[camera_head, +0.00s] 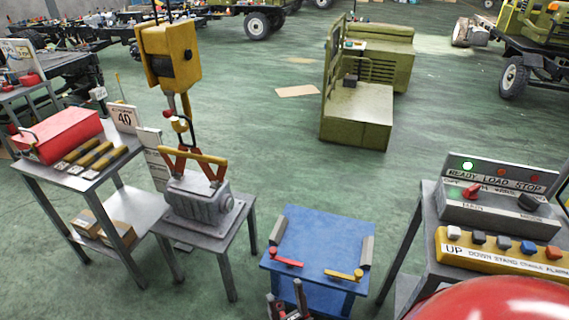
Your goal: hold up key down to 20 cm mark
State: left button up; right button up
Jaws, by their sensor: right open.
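A yellow key panel (500,268) stands on the bench at the right. Its row of keys has a white key (452,233) above the word UP at the left end. A yellow hoist block (168,55) hangs at the upper left, its hook at the yellow-and-red lifting frame (193,156) over a grey gearbox-like casting (197,198). The casting appears to rest on a low table. A white upright board (152,158) stands beside it; its marks are too small to read. My right gripper (286,299) is open and empty at the bottom centre, left of the panel. My left gripper is not in view.
A grey panel (492,207) with a green lamp lit above READY stands behind the keys. A blue table (320,240) with red and yellow handles stands just beyond my right gripper. A side table (50,175) holds a red box (62,136). Green floor lies beyond.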

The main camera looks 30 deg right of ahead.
aim_at(453, 232)
jog(key=z, duration=2.55)
